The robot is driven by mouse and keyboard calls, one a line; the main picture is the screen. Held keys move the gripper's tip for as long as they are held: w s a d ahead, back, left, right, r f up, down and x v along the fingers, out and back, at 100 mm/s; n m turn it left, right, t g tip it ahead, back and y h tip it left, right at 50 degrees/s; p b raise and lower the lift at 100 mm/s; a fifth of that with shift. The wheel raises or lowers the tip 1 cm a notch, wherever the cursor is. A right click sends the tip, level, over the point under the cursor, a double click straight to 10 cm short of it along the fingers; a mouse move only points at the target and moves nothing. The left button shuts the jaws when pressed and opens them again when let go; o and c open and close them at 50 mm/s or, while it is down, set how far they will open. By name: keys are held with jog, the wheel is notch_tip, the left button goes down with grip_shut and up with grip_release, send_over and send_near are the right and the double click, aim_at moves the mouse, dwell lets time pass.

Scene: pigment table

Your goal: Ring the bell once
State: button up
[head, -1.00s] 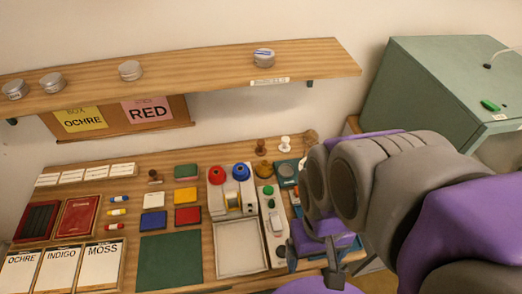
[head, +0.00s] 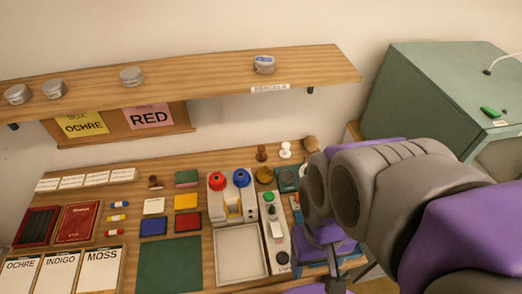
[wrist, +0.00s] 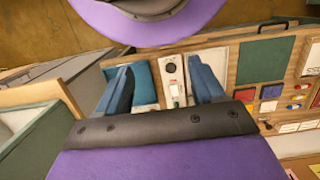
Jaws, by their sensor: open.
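A small golden-brown round dome (head: 264,174) stands at the back of the table, left of a teal square item; it may be the bell, but I cannot tell for sure. I cannot make it out in the wrist view. My gripper (wrist: 163,84) is open, with its two blue fingers apart and nothing held between them. In the wrist view, part of a pale control panel (wrist: 173,80) shows between the fingers. In the head view my arm covers the right end of the table and hides most of my gripper, which is low and in front of the dome.
The pale panel with a green button (head: 270,197) and a dispenser with red and blue knobs (head: 230,198) stand mid-table. A tray (head: 216,270) lies in front. Stamps (head: 285,151) stand behind. A shelf (head: 200,84) overhangs; a green cabinet (head: 420,90) is at right.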

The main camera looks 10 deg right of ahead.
grip_shut()
dwell(0.4)
dwell(0.9)
